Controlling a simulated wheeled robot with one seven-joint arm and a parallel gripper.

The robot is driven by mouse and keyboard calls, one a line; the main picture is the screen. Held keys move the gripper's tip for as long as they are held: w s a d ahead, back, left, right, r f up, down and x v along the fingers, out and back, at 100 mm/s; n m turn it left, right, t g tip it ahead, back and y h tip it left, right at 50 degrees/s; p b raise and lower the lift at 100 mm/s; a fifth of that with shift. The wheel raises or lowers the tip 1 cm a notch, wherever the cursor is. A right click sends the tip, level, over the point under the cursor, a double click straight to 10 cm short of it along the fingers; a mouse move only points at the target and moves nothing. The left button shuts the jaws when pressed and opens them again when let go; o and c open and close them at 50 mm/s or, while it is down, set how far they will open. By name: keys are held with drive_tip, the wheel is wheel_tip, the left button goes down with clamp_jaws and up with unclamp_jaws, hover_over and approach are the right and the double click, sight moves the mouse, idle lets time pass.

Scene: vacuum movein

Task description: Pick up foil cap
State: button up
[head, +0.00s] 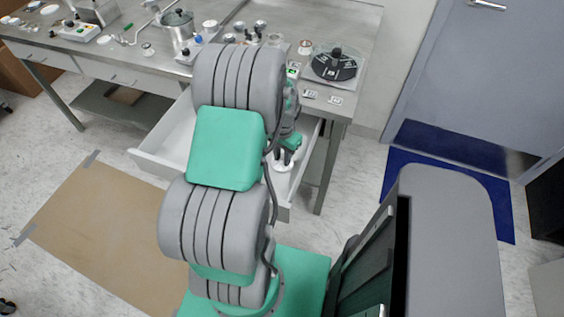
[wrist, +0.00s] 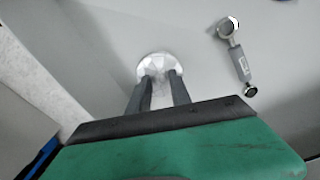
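The foil cap (wrist: 158,64) is a round, crinkled, silvery piece on the pale floor of the open drawer, in the upper middle of the wrist view. My gripper (wrist: 160,77) points down at it with two dark fingers set apart. The fingertips overlap the near part of the cap in the picture, with some foil showing between them. I cannot tell whether they touch it. In the head view my gripper (head: 287,155) is low inside the drawer (head: 160,160), partly hidden by my arm, with a pale round patch beneath it.
A small grey metal tool with a round head (wrist: 239,60) lies in the drawer to the right of the cap. The drawer walls surround my gripper. The steel bench (head: 350,105) above holds a pot (head: 179,28) and a dark round device (head: 334,65).

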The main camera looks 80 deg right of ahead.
clamp_jaws()
idle(0.4)
